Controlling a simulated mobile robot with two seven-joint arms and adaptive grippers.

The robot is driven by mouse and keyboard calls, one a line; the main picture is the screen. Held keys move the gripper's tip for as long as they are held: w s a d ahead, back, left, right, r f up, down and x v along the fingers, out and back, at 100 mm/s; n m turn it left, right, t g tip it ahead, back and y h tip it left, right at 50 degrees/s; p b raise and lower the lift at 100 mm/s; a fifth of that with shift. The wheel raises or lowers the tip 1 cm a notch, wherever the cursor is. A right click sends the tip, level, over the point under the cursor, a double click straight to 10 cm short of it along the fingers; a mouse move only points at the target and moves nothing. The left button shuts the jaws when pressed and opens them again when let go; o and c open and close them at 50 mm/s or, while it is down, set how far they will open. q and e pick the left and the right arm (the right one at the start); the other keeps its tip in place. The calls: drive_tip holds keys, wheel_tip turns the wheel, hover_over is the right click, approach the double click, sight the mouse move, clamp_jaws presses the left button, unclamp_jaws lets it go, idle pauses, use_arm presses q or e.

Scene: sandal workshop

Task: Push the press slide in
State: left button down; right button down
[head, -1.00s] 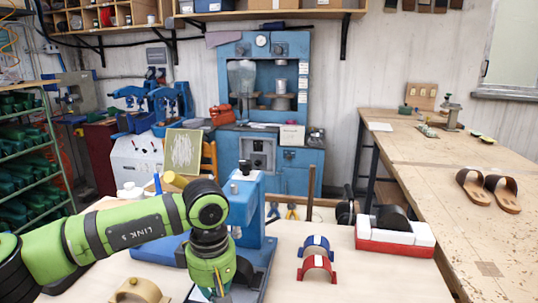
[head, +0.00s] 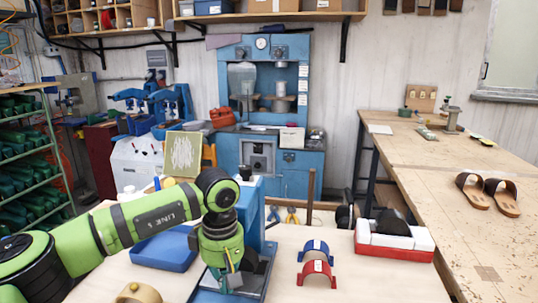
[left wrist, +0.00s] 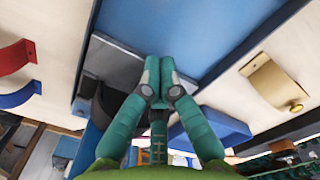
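The blue press (head: 270,215) stands on the near table, partly hidden behind my left arm. Its blue base plate (left wrist: 215,35) fills the upper middle of the left wrist view. A grey metal plate (left wrist: 112,62), apparently the press slide, lies along the base there. A dark curved part is beside it. My left gripper (left wrist: 158,72) has its teal fingertips together with nothing seen between them. The fingertips overlap the grey plate's end in that view; I cannot tell whether they touch it. In the head view the left gripper (head: 230,281) is low in front of the press. My right gripper is out of view.
A blue arch (head: 314,246) and a red arch (head: 316,269) stand right of the press. A gold arch with a knob (head: 138,293) and a blue tray (head: 163,251) are left. A red-and-white block (head: 394,240) sits farther right. Table between is clear.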

use_arm(q)
wheel_tip(320, 180, up, 6)
drive_tip(key=p, duration=0.3)
drive_tip(key=shift+s, duration=0.3)
drive_tip(key=shift+r, duration=0.1)
